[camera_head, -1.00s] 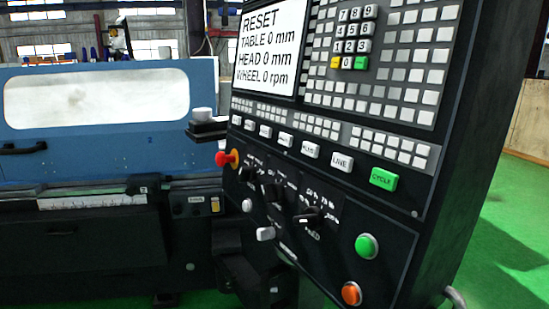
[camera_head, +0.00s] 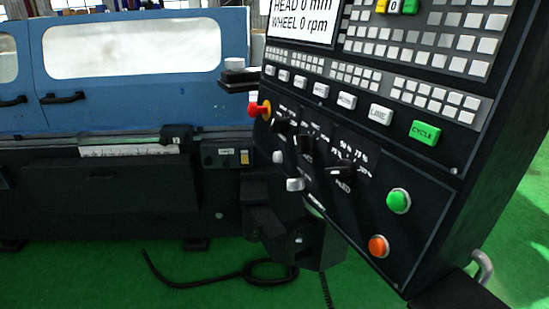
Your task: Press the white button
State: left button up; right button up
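The black control panel (camera_head: 330,215) of the grinder slants across the right half of the head view. A small round white button (camera_head: 278,157) sits on its lower left part, below the red knob. I cannot tell from the picture alone which of these the task means. Neither of my grippers shows in view.
A red knob with an orange collar (camera_head: 259,108), a green CYCLE key (camera_head: 425,132), a green button (camera_head: 398,201) and an orange button (camera_head: 379,246) are on the panel. A black cable (camera_head: 215,280) lies on the green floor (camera_head: 100,280).

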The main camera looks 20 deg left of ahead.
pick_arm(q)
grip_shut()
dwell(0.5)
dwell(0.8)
